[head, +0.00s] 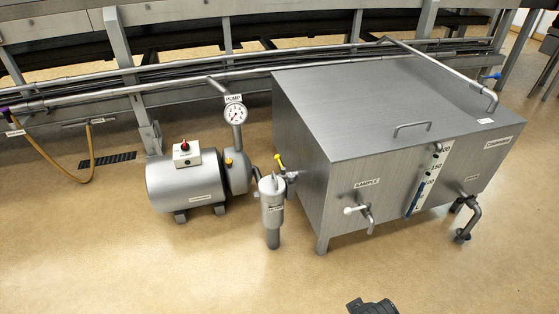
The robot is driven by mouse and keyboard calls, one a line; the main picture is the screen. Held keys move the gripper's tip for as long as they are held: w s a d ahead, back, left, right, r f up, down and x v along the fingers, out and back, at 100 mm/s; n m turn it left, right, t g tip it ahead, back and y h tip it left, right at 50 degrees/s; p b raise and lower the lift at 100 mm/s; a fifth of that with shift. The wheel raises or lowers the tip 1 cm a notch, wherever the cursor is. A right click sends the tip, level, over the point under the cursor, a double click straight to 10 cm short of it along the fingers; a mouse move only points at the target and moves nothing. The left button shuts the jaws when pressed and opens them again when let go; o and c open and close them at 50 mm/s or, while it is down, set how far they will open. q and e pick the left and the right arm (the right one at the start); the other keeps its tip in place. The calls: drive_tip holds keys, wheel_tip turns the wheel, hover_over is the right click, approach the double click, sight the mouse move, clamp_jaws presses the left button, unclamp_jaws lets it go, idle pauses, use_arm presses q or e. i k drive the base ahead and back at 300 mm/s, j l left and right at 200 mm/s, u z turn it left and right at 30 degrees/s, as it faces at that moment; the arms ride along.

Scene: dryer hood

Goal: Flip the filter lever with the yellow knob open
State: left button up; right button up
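The yellow knob (279,159) tops a short lever beside the pipe joint between the filter (272,205) and the big steel tank. The lever stands up, tilted a little to the left. The filter is an upright grey metal cylinder with a label, on a narrower leg. A dark part, seemingly of my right gripper (373,306), shows at the bottom edge, far in front of the filter and to its right. It is mostly cut off, so its fingers cannot be made out. Nothing touches the lever. My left gripper is out of view.
The steel tank (400,95) fills the right, with a white-handled sample tap (356,209) on its front. The pump (187,188) with its gauge (236,114) stands left of the filter. A brown hose (62,170) hangs at far left. The front floor is clear.

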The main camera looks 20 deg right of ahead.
sight(277, 158)
drive_tip(key=i+j, duration=0.2)
drive_tip(key=j, duration=0.15)
drive_tip(key=i+j, duration=0.15)
drive_tip(key=j, duration=0.15)
drive_tip(key=i+j+z, duration=0.1)
drive_tip(key=j, duration=0.25)
drive_tip(key=i+j, duration=0.45)
drive_tip(key=j, duration=0.25)
